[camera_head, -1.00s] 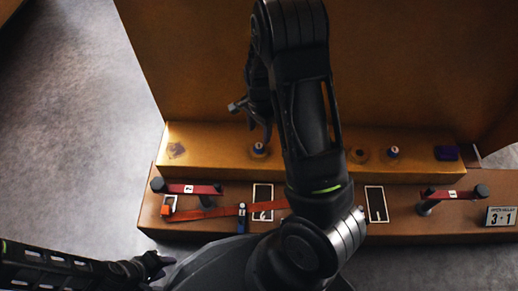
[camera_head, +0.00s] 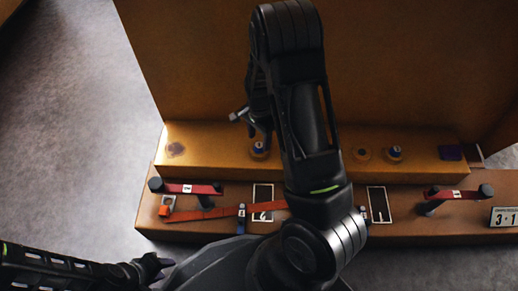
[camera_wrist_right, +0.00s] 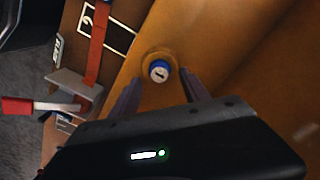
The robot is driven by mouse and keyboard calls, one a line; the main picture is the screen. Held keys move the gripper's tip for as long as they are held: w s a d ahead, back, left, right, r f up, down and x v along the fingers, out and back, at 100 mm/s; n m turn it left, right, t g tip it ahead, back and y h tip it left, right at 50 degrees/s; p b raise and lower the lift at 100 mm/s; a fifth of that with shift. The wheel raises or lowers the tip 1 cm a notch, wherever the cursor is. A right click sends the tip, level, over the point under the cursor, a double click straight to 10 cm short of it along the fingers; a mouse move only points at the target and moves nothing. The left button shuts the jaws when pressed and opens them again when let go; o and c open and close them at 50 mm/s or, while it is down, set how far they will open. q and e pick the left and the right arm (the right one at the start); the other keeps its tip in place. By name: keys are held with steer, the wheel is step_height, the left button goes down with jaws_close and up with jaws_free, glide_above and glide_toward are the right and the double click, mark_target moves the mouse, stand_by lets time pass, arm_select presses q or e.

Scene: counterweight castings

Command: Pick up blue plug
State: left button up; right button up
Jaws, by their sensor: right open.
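A blue plug (camera_head: 259,149) with a pale top stands on the left part of the brown ledge. In the right wrist view the blue plug (camera_wrist_right: 158,71) shows in a round brown seat, between the finger ends. My right gripper (camera_head: 257,125) is open over this plug in the head view; I cannot tell how high above it. A second blue plug (camera_head: 394,153) stands further right on the ledge. My left gripper (camera_head: 152,268) is low at the left, away from the plugs, and its jaw state is unclear.
Red-barred handles stand left (camera_head: 187,188) and right (camera_head: 457,194) on the lower step. An orange-red strap (camera_head: 205,215) lies along it. A tall brown panel (camera_head: 190,60) rises behind.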

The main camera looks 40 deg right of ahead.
mark_target(259, 145)
step_height(259, 145, down, 3)
steer(key=shift+f+b, duration=0.15)
steer(key=shift+b, duration=0.35)
jaws_close()
stand_by(0.6)
